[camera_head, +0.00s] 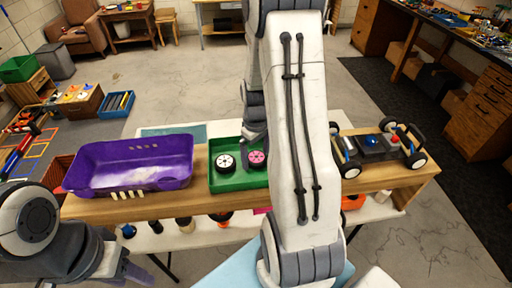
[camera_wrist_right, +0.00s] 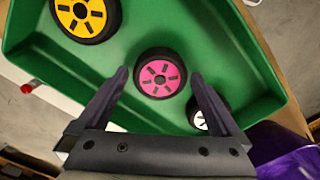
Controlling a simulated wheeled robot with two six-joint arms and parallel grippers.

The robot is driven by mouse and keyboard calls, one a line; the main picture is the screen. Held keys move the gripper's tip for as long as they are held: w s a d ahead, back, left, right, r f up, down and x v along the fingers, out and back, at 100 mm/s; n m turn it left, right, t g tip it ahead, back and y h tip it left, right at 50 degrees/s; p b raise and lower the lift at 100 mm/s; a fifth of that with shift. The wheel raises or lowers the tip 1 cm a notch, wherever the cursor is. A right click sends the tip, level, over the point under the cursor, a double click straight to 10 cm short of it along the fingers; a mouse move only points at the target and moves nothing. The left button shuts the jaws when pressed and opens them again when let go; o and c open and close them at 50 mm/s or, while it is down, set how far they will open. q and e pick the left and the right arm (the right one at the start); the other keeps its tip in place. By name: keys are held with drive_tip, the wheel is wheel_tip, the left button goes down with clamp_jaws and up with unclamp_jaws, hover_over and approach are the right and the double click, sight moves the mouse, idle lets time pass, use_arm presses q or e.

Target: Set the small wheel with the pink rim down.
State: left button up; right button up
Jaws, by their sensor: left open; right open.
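The small wheel with the pink rim (camera_wrist_right: 160,74) lies flat on the floor of the green tray (camera_wrist_right: 250,62). In the head view, the pink-rimmed wheel (camera_head: 257,158) is partly covered by my right arm. My right gripper (camera_wrist_right: 158,80) is open, with its fingertips on either side of the wheel and a visible gap to each. My left gripper (camera_head: 150,270) is open and empty at the bottom left of the head view, away from the tray.
A white-rimmed wheel (camera_wrist_right: 200,120) and a yellow-rimmed wheel (camera_wrist_right: 86,14) share the tray. A purple bin (camera_head: 130,166) stands left of it on the wooden board (camera_head: 130,207). The racecar chassis (camera_head: 376,146) stands to the right. Several bottles line the table's front.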

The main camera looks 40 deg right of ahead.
sight(256, 156)
drive_tip(key=shift+r, duration=0.55)
wheel_tip(256, 156, up, 11)
drive_tip(key=b, duration=0.2)
drive_tip(key=s+a+r+n, duration=0.1)
drive_tip(key=s+a+n, duration=0.2)
drive_tip(key=a, duration=1.7)
drive_tip(key=s+a+n+y, duration=0.1)
drive_tip(key=s+a+n, duration=0.2)
drive_tip(key=s+a, duration=0.7)
drive_tip(key=s+f, duration=0.1)
drive_tip(key=s, duration=0.3)
drive_tip(key=shift+a, duration=0.35)
drive_tip(key=shift+w, duration=0.1)
